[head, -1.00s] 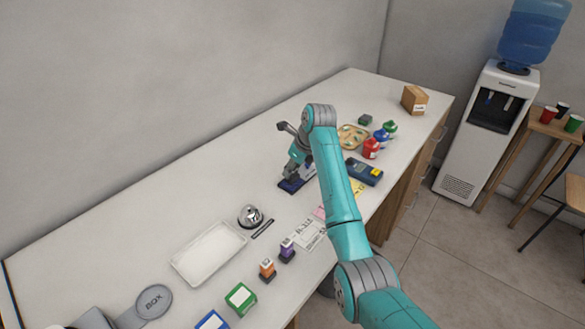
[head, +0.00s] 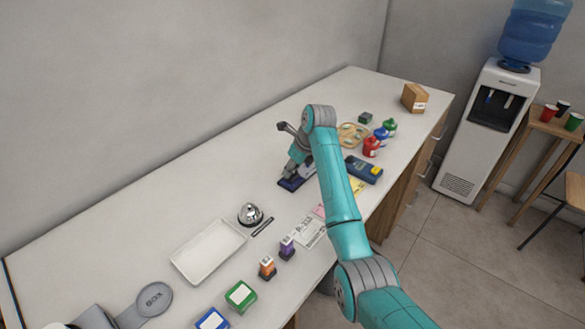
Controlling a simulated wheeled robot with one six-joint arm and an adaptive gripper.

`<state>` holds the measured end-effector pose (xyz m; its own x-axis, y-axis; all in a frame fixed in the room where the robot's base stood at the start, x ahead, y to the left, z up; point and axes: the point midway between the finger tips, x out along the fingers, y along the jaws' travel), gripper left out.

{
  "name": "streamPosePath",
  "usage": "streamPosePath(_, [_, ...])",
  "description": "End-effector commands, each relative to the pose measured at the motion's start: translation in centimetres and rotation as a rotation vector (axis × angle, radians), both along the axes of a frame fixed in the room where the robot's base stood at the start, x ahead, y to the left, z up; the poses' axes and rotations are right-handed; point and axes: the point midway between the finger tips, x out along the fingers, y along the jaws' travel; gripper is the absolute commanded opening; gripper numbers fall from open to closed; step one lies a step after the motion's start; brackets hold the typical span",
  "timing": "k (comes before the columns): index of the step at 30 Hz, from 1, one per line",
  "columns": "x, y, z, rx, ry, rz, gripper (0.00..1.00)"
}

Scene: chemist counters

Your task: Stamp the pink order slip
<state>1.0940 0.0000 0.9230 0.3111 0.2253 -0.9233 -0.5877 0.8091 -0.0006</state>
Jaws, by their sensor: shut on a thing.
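My gripper (head: 290,174) is pointed down over a dark blue ink pad (head: 288,185) on the counter. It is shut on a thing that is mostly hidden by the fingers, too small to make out. The pink order slip (head: 319,210) lies flat on the counter to the right of and nearer than the pad, partly covered by my arm. A white slip (head: 309,233) and a yellow slip (head: 357,186) lie on either side of it. A purple stamp (head: 287,247) and an orange stamp (head: 267,266) stand upright to the left of the white slip.
A bell (head: 250,214), a pen (head: 262,227) and a white tray (head: 208,250) are on the left. Green (head: 241,297) and blue (head: 212,320) boxes sit near the front edge. A card terminal (head: 364,170), bottles (head: 371,147) and a wooden tray (head: 361,128) are beyond my arm.

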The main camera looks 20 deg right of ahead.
Motion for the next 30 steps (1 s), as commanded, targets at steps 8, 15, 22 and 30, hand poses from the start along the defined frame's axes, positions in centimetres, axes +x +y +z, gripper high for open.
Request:
streamPosePath(8, [0.0,0.0,-0.1,0.0,0.002,0.0,0.15])
streamPosePath(15, [0.0,0.0,0.9,-0.001,0.001,0.0,0.15])
streamPosePath(22, [0.0,0.0,2.5,0.0,0.0,0.001,0.15])
streamPosePath(30, [0.0,0.0,4.4,0.0,0.0,0.0,0.15])
